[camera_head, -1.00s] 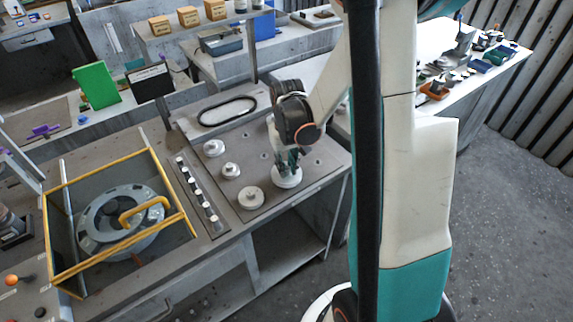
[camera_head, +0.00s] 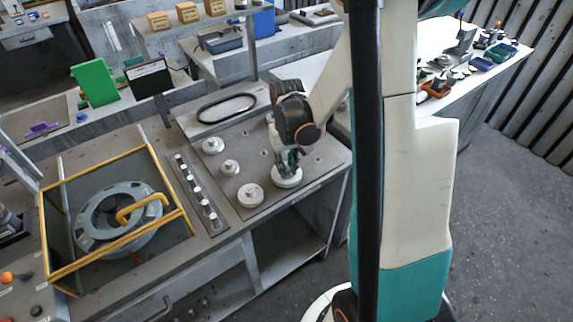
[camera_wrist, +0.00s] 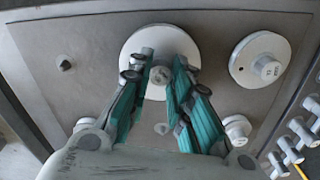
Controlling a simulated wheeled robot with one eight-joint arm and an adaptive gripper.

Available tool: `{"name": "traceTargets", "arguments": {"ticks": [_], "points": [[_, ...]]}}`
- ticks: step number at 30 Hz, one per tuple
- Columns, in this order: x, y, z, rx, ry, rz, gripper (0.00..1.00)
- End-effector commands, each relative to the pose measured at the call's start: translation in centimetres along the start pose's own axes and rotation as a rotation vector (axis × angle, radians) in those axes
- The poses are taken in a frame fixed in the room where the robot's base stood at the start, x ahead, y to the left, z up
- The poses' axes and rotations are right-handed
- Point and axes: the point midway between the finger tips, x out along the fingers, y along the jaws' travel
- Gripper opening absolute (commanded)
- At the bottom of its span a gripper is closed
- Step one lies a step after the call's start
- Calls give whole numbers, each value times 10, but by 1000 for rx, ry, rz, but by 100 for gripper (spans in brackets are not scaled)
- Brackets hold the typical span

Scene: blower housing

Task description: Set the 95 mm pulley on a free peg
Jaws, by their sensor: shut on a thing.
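A large pale round pulley (camera_head: 287,181) is at the front right of the grey peg board (camera_head: 310,150); I cannot read its size. In the wrist view the pulley (camera_wrist: 178,37) is a wide flat disc with a central hub. My gripper (camera_head: 288,168) points down over it, and in the wrist view its teal fingers (camera_wrist: 160,76) are shut on the hub. The pulley looks flat at board level; its underside is hidden. Bare pegs show on the board, one at left (camera_wrist: 64,63) and one nearer my wrist (camera_wrist: 162,128).
Three other pale pulleys stand on the board: a front one (camera_head: 250,195), a small middle one (camera_head: 230,167) and a back one (camera_head: 212,146). A black belt (camera_head: 227,107) lies behind. A row of small cylinders (camera_head: 200,195) and a yellow-framed housing (camera_head: 118,215) are at left.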

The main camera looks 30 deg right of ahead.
Motion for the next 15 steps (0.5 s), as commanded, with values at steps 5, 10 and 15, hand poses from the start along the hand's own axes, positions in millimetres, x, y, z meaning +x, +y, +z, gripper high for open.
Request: {"name": "traceTargets", "arguments": {"ticks": [5, 10, 15], "points": [[5, 0, 0, 0, 0, 0, 0], [4, 0, 0, 0, 0, 0, 0], [4, 0, 0, 0, 0, 0, 24]]}}
